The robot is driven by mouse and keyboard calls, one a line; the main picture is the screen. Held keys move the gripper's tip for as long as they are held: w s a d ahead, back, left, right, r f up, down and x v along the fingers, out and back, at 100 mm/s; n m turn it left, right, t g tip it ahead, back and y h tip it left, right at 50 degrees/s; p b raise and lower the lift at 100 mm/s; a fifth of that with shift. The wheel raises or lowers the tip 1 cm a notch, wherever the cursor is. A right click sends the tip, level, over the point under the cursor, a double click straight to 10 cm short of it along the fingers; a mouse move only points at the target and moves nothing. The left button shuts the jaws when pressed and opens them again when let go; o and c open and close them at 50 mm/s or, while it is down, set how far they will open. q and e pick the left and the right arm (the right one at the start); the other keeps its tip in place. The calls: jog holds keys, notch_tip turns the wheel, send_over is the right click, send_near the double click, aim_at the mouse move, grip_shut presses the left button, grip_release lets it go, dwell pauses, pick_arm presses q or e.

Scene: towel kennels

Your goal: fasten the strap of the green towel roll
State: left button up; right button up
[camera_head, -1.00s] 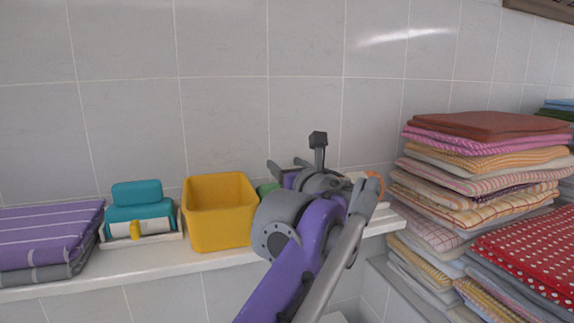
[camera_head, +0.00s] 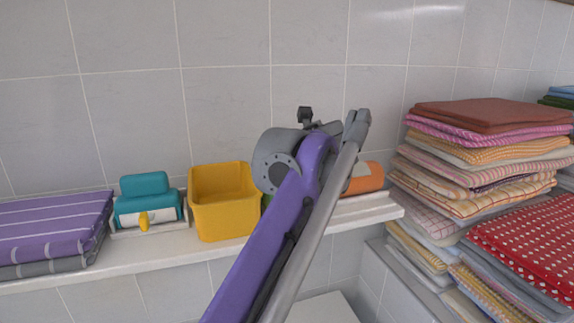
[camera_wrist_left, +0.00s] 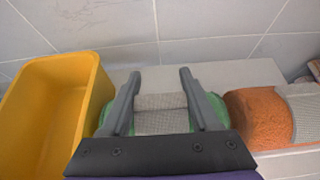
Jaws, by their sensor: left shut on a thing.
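The green towel roll (camera_wrist_left: 214,112) lies on the white shelf, seen in the left wrist view between the yellow bin and an orange roll. Its pale grey strap (camera_wrist_left: 160,121) wraps its middle, with a textured patch near the far edge. My left gripper (camera_wrist_left: 160,74) is over the roll, one finger along each side edge of the strap, shut on the strap. The fingers hide parts of the green cloth. I cannot tell whether the strap is fastened. In the head view my arm hides nearly all of the roll and the gripper. My right gripper is not in view.
The yellow bin (camera_head: 222,205) stands close left of the green roll; the orange roll (camera_head: 366,178) is close right. Stacked towels (camera_head: 478,170) fill the right. A tiled wall stands behind.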

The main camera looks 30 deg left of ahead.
pick_arm(q)
jog(key=o, duration=1.4)
jog(key=v, duration=1.1)
jog(key=shift+f, duration=0.15)
